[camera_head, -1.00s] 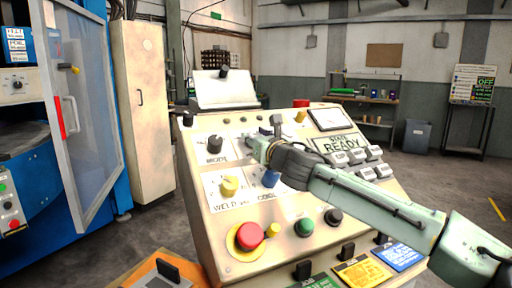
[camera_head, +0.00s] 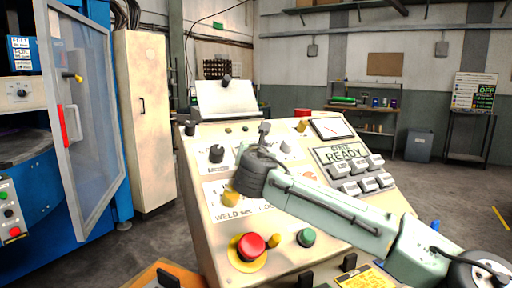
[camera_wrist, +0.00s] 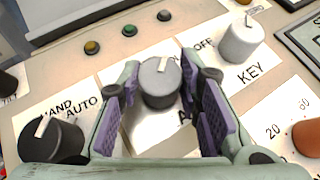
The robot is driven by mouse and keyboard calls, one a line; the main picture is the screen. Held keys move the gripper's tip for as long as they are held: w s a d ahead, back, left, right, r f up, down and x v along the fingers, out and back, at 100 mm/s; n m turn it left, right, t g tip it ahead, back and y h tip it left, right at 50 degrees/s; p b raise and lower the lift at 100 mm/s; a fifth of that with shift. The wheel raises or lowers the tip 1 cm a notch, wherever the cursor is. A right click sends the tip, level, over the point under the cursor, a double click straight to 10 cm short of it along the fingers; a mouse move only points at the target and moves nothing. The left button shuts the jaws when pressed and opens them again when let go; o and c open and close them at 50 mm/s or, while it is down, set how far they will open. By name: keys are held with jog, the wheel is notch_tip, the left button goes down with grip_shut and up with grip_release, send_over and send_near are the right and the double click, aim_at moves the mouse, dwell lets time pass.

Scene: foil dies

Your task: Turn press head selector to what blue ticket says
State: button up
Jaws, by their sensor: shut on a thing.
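My gripper (camera_wrist: 160,88) is around a dark grey round knob (camera_wrist: 156,92) with a pale pointer aimed up and slightly right in the wrist view. Its purple-padded fingers are on both sides of the knob, shut on it. The label below the knob is mostly hidden; only an "A" shows. In the head view my gripper (camera_head: 243,157) is over the middle of the sloping panel (camera_head: 222,262), and the knob is hidden. The blue ticket is not visible now; my arm covers where it lay. A yellow ticket (camera_head: 366,277) shows at the panel's lower edge.
A HAND/AUTO knob (camera_wrist: 50,138) is to the left and a white KEY knob (camera_wrist: 241,40) to the right, both close to the fingers. A red mushroom button (camera_head: 251,246) is lower on the panel. A glass door (camera_head: 88,130) stands open at left.

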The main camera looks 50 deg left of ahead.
jog(key=o, duration=1.1)
jog(key=shift+o, duration=0.2)
jog(key=v, duration=1.2)
jog(key=shift+f, duration=0.15)
